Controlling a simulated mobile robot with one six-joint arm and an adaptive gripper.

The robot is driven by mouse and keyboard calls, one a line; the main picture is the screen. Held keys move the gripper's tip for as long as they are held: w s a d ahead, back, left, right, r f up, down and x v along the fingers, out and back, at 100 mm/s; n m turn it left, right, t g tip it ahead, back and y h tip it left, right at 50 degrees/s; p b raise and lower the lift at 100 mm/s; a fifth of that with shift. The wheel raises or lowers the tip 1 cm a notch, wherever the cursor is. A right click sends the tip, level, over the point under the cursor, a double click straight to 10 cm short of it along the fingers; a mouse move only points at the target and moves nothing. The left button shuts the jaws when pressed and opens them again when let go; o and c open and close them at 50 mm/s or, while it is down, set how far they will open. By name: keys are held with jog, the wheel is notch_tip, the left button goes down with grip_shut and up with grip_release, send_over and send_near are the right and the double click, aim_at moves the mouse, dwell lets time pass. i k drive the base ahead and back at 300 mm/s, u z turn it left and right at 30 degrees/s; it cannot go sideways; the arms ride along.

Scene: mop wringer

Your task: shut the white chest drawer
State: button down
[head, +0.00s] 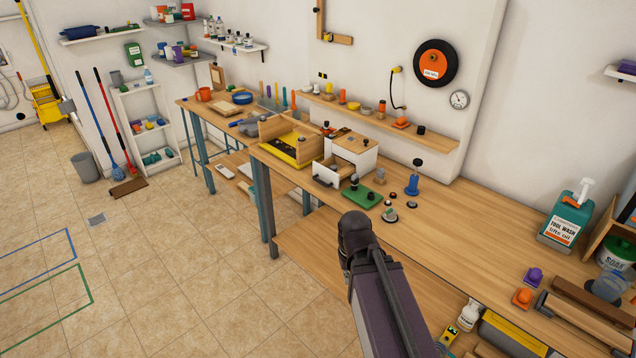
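The white chest (362,160) stands on the wooden workbench and has a light wooden top. Its drawer (328,176) is pulled out toward the bench's front edge. The drawer has a white front, a dark handle and an open top; what lies inside is too small to tell. My gripper cannot be made out.
A yellow-and-wood tray (291,147) stands left of the chest. A green block (362,196), a blue stand (412,184) and small knobbed items sit close on the right. The bench top (460,222) farther right is mostly clear up to a tool wash jug (566,222).

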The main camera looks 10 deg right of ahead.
aim_at(321, 170)
jog(key=u, duration=0.05)
jog(key=i, duration=1)
jog(key=z, duration=0.05)
